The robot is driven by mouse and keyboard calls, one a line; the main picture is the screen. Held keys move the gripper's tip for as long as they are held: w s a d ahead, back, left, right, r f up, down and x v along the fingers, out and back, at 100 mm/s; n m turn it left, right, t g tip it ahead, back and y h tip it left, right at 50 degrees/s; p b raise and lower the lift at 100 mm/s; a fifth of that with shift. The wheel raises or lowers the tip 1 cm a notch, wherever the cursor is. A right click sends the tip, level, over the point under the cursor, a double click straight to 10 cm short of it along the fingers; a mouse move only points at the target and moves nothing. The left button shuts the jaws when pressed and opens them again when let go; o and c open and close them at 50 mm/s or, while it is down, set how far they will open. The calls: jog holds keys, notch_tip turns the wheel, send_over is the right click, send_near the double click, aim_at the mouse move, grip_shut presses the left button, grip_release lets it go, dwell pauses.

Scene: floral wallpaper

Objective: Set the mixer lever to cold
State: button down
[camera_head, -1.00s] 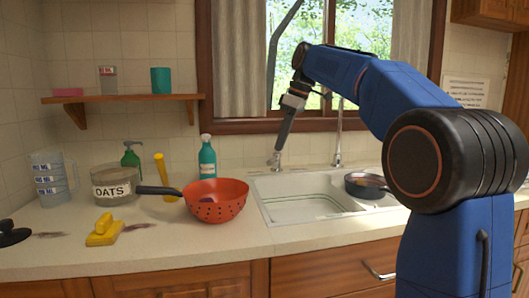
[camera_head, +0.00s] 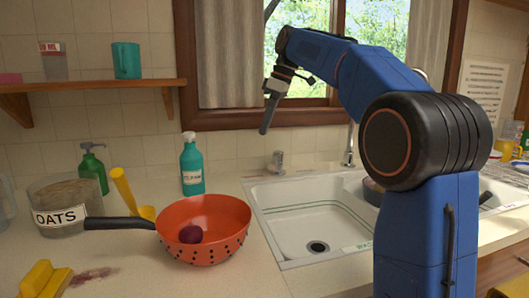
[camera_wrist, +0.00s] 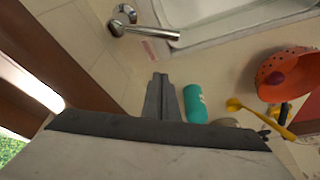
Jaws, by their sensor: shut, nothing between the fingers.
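A short metal fitting (camera_head: 277,161), which looks like the mixer lever, stands at the sink's back left corner. A tall metal spout (camera_head: 348,146) rises further right, partly behind my arm. In the wrist view a chrome fitting with a long bar (camera_wrist: 145,30) shows at the top, beside the sink; I cannot tell its hot or cold setting. My gripper (camera_head: 264,130) is shut and empty, pointing down, above and slightly left of the short fitting. Its fingers (camera_wrist: 160,82) also show in the wrist view, apart from the chrome bar.
A red colander (camera_head: 217,213) with a dark round item stands left of the white sink (camera_head: 318,215). A teal bottle (camera_head: 192,168) stands behind it, near the fitting.

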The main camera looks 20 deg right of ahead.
aim_at(275, 160)
jog(key=shift+w+f, duration=0.1)
dwell(0.3)
jog(key=x, duration=1)
jog(key=shift+a, duration=0.15)
jog(key=shift+s+d, duration=0.55)
jog(key=shift+d, duration=0.35)
jog(key=shift+s+d, duration=0.55)
jog(key=shift+d, duration=0.35)
